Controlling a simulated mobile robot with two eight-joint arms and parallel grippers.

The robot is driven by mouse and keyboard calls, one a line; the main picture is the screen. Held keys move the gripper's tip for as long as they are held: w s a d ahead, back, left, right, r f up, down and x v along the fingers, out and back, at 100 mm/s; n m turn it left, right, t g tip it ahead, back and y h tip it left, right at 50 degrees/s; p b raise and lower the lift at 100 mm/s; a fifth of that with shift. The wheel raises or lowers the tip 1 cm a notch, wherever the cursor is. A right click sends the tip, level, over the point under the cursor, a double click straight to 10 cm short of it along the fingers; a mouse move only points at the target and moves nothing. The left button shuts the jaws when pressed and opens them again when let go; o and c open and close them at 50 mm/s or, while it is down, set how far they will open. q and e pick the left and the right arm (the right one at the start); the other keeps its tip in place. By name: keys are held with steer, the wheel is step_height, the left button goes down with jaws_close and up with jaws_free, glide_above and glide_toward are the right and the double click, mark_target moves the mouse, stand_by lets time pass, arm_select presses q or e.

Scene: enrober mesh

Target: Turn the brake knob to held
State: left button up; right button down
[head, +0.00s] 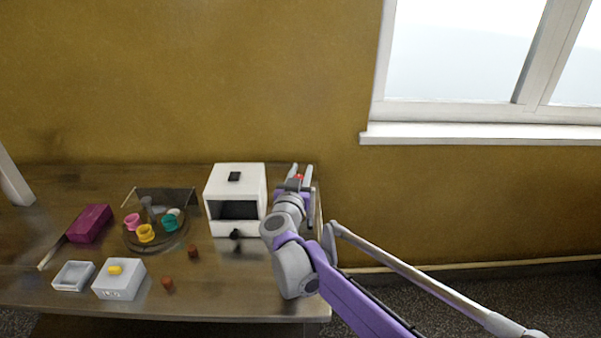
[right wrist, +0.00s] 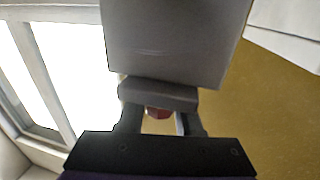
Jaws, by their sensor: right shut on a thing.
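A pale grey box (head: 118,285) with a yellow knob (head: 115,269) on top stands at the front left of the table in the head view. The marks on its front are too small to read. A black knob (head: 235,234) sits low on the front of a white machine (head: 222,180). I cannot tell which is the brake knob. My right gripper (head: 300,177) is beyond the machine's right side, away from both knobs, shut on a small red thing, which also shows between the fingers in the right wrist view (right wrist: 158,113). My left gripper is not in view.
A round dark tray (head: 158,244) holds several coloured cups. A magenta box (head: 89,223), a shallow pale tray (head: 73,276) and two reddish-brown pieces (head: 193,251) are also on the table. A grey block (right wrist: 175,45) fills the upper middle of the right wrist view.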

steer(key=m+h, duration=0.1)
steer(key=h, duration=0.1)
steer(key=shift+d+m+g+h, duration=0.15)
steer(key=shift+m+g+h, duration=0.15)
steer(key=shift+m+g, duration=0.1)
steer(key=m+h, duration=0.1)
steer(key=g+h, duration=0.1)
steer(key=shift+s+d+m+h, duration=0.2)
steer(key=shift+m+h, duration=0.1)
steer(key=shift+m, duration=0.1)
steer(key=m+g+h, duration=0.1)
steer(key=m+g+h+p, duration=0.1)
steer(key=h, duration=0.1)
steer(key=d+m+g+h, duration=0.1)
steer(key=shift+s+r+m+g, duration=0.1)
steer(key=shift+s+m+g, duration=0.2)
steer(key=shift+g, duration=0.1)
steer(key=shift+s+d+m+g+h+p, duration=0.15)
steer(key=shift+s+m+g+h+p, duration=0.1)
steer(key=shift+m+g+h+p, duration=0.85)
steer(key=shift+s+d+m+g+h+p, duration=0.15)
steer(key=shift+m+g+h+p, duration=0.45)
steer(key=shift+g, duration=0.95)
steer(key=shift+s+d+m+g+h+p, duration=0.1)
steer(key=shift+s+m+g+h+p, duration=0.2)
steer(key=shift+m+g+h+p, duration=0.55)
steer(key=shift+m+g+y, duration=0.25)
steer(key=shift+m+g, duration=0.1)
steer(key=shift+g, duration=0.15)
